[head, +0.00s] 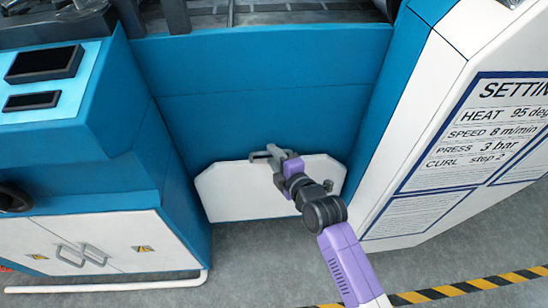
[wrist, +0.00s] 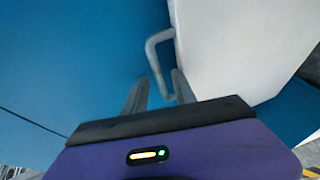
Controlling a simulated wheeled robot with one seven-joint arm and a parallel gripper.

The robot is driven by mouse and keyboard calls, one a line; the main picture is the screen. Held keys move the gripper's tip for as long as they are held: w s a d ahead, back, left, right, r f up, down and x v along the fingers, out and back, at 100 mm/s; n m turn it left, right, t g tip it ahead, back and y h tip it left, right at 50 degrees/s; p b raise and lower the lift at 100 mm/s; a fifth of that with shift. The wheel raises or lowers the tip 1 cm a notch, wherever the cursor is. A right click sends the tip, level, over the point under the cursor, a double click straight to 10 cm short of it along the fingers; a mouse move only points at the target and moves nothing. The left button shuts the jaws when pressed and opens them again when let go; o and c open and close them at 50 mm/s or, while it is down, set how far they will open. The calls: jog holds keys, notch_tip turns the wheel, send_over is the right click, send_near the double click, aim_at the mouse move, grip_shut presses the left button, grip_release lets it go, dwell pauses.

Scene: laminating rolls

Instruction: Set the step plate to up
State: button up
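The step plate (head: 240,192) is a white panel with cut upper corners, low at the front of the blue machine. It looks raised close to the blue front, but I cannot tell its exact tilt. A grey loop handle (head: 258,155) is at its top edge. In the wrist view the plate (wrist: 225,45) fills the upper right and the handle (wrist: 152,48) stands at its edge. My gripper (head: 272,152) is at the handle. In the wrist view my gripper (wrist: 160,88) has its fingers apart, with part of the handle between them. I cannot see contact.
A blue cabinet with white doors (head: 95,245) stands at the left, with a pale rail (head: 110,287) along its base. A white settings panel (head: 470,150) stands at the right. Grey floor (head: 240,265) is clear in front, with a yellow-black stripe (head: 480,284) nearer.

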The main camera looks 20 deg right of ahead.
jog(key=shift+w, duration=0.15)
grip_shut()
dwell(1.4)
